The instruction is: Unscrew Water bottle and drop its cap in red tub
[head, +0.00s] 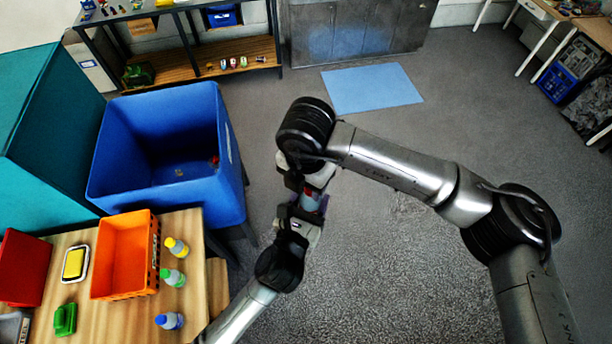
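My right gripper (316,183) points down from its dark wrist, and my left gripper (302,214) comes up from below to face it. A small bottle-like thing (311,201) with a red part and a bluish part is between them, above the floor. It looks held in my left gripper; the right fingers are at its upper, red end, and their closing is hard to see. Whether it is the water bottle is unclear, as the fingers hide most of it. The red tub (24,262) stands at the left of the wooden table.
Bottles with yellow (175,246), green (172,277) and blue (169,321) caps stand on the table (110,315), right of an orange crate (125,255). A yellow sponge (74,263) and green item (65,319) lie nearby. A large blue bin (165,150) stands behind.

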